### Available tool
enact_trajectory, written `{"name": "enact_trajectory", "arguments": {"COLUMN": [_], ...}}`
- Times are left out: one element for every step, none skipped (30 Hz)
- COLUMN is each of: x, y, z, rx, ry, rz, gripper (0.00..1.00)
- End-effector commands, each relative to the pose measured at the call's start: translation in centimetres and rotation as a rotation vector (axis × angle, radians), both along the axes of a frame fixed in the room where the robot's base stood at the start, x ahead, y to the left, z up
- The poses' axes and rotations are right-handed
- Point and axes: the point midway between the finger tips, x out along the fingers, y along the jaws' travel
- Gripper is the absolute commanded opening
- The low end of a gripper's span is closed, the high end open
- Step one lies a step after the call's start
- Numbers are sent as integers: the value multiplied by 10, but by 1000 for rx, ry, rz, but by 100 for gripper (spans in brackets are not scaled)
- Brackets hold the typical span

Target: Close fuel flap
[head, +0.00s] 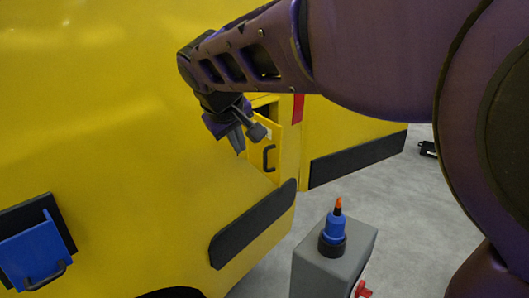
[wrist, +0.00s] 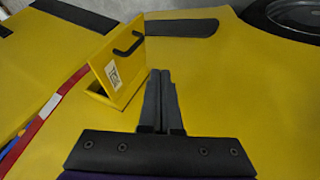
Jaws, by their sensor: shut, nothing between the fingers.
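The fuel flap (head: 265,157) is a yellow panel with a black handle, standing open at an angle from the yellow vehicle side (head: 120,100). In the wrist view the flap (wrist: 122,72) also shows a white label with a dark code, and part of the opening shows beside it. My gripper (head: 239,150) is shut and empty, pointing down just left of the flap in the head view. In the wrist view its fingertips (wrist: 160,74) are close to the right edge of the flap; I cannot tell whether they touch. My arm hides the area above the opening.
A grey pedestal (head: 350,252) with a blue, orange-tipped nozzle (head: 334,230) stands at front right. A blue flap with a handle (head: 33,255) sticks out at lower left. Black strips (head: 250,225) run along the vehicle. A wheel (wrist: 288,16) shows at upper right in the wrist view.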

Motion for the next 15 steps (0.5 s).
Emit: {"name": "enact_trajectory", "arguments": {"x": [1, 2, 4, 6, 9, 12, 16, 20, 25, 29, 32, 38, 42, 46, 51], "y": [-1, -1, -1, -2, -2, -2, -3, -4, -5, -5, -6, -6, -7, -8, -8], "z": [-3, -5, -8, -11, -15, -20, -25, -30, -37, -42, -48, -55, -60, -65, -72], "rx": [-1, -2, -3, -3, -3, -3, -3, -5, -5, -5, -6, -4, -4, -3, -5], "ry": [2, 4, 5, 5, 5, 5, 5, 5, 5, 5, 5, 5, 6, 4, 4], "rz": [-1, -2, -3, -2, -2, -2, -2, -2, -2, -2, -3, -3, -4, -3, -3], "gripper": [0, 0, 0, 0, 0, 0, 0, 0, 0, 0, 0, 0, 0, 0, 0]}}
